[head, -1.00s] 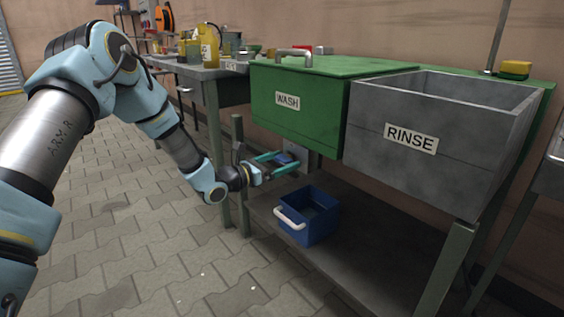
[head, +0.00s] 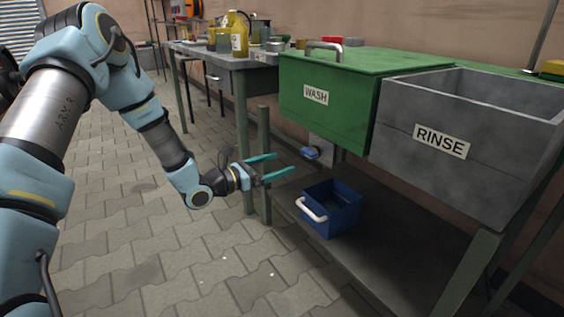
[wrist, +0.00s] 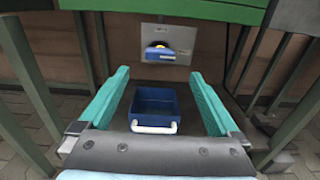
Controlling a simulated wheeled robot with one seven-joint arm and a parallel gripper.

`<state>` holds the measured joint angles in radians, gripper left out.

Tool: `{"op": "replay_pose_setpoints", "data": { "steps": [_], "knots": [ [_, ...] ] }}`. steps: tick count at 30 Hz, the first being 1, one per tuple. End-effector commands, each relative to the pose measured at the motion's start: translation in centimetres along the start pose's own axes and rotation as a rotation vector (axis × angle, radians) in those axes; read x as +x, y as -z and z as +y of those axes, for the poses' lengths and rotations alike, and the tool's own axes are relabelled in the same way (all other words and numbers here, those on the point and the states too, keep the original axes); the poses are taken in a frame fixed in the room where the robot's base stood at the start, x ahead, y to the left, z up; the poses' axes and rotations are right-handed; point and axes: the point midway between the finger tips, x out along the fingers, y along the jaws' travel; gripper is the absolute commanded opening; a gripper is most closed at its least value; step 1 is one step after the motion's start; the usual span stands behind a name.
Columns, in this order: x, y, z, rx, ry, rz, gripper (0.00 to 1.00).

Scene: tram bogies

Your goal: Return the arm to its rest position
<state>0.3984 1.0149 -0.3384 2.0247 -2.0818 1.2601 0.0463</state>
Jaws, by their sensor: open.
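My gripper (head: 279,168) is at the end of my outstretched arm, in front of the wash stand and below the green tub. Its two teal fingers are apart with nothing between them. In the wrist view my gripper (wrist: 162,100) frames a blue bin (wrist: 156,100) that lies farther off, beyond the fingers. In the head view the blue bin (head: 337,217) stands on the low shelf, apart from the fingers, with its white handle towards the aisle.
A green WASH tub (head: 320,112) and a grey RINSE basin (head: 425,160) stand above the shelf (head: 400,250). Stand legs (head: 264,160) are close to my gripper. A grey wall box (wrist: 165,43) with a blue part is behind. The paved floor (head: 120,220) is clear.

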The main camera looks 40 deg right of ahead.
Motion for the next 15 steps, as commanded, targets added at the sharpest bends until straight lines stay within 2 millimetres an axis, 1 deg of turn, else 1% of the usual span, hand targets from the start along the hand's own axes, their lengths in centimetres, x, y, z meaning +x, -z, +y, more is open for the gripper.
{"op": "replay_pose_setpoints", "data": {
  "steps": [12, 15],
  "knots": [
    [0.03, 0.01, -0.01, 0.001, 0.001, 0.001, 0.97],
    [-0.41, -0.28, -0.38, 0.021, 0.027, 0.016, 0.97]
  ]
}}
